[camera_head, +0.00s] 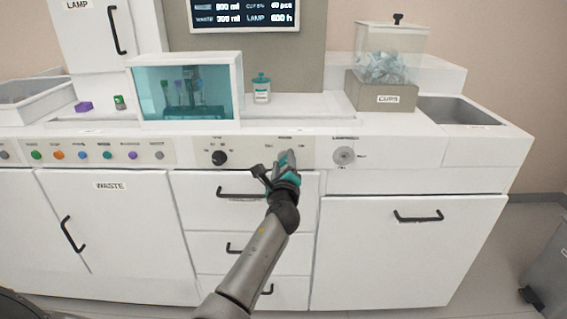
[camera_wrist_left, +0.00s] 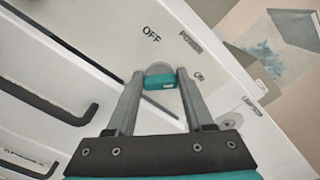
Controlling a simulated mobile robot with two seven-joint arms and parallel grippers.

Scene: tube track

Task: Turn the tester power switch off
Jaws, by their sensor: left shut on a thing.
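The tester power switch (camera_wrist_left: 153,82) is a teal bar on a round grey base. It sits on the white front panel (camera_wrist_left: 205,55) among the printed words OFF, POWER and ON. In the wrist view, OFF is above and left of the switch, and ON is to its right. The bar lies level across that picture, with a small pale mark on it; I cannot tell which word it points to. My left gripper (camera_wrist_left: 157,80) is shut on the bar, one finger at each end. In the head view, my left gripper (camera_head: 287,160) reaches the panel and mostly hides the switch. My right gripper is not in view.
A black knob (camera_head: 219,158) is left of my gripper, and a round grey lamp feed fitting (camera_head: 344,156) is to its right. Black drawer handles (camera_head: 240,194) stick out below. Above are a teal-windowed box (camera_head: 240,62), a small jar (camera_head: 261,90) and a cup bin (camera_head: 392,42).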

